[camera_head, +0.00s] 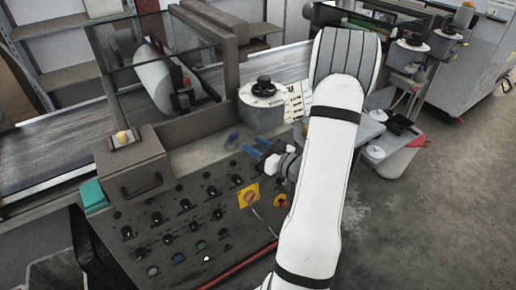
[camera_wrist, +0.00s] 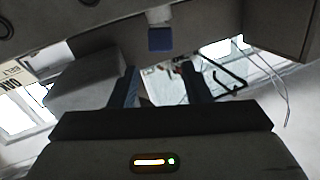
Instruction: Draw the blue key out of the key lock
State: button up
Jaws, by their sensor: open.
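The blue key (camera_head: 233,138) stands in the upper right part of the grey control panel in the head view. In the wrist view the key's blue head (camera_wrist: 160,39) hangs near the top centre, below a light round piece (camera_wrist: 159,15) that looks like the key lock. My gripper (camera_head: 255,148) has blue fingers and is just right of the key. In the wrist view my gripper (camera_wrist: 160,74) is open, its two fingers apart with nothing between them. The key is beyond the fingertips, roughly centred between them, with no visible contact.
The control panel (camera_head: 160,220) carries several black knobs and lit buttons. A white drum with a black knob (camera_head: 262,105) stands behind the key. A dark handled box (camera_head: 140,180) stands left.

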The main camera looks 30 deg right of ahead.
aim_at(236, 135)
jog(key=shift+p+x, duration=0.7)
jog(key=shift+x, duration=3.1)
jog(key=shift+c, duration=0.2)
jog(key=shift+r, duration=0.1)
grip_shut()
jog(key=shift+r+p, duration=1.3)
jog(key=shift+r, duration=1.1)
notch_tip(236, 135, up, 3)
jog(key=shift+p, duration=0.9)
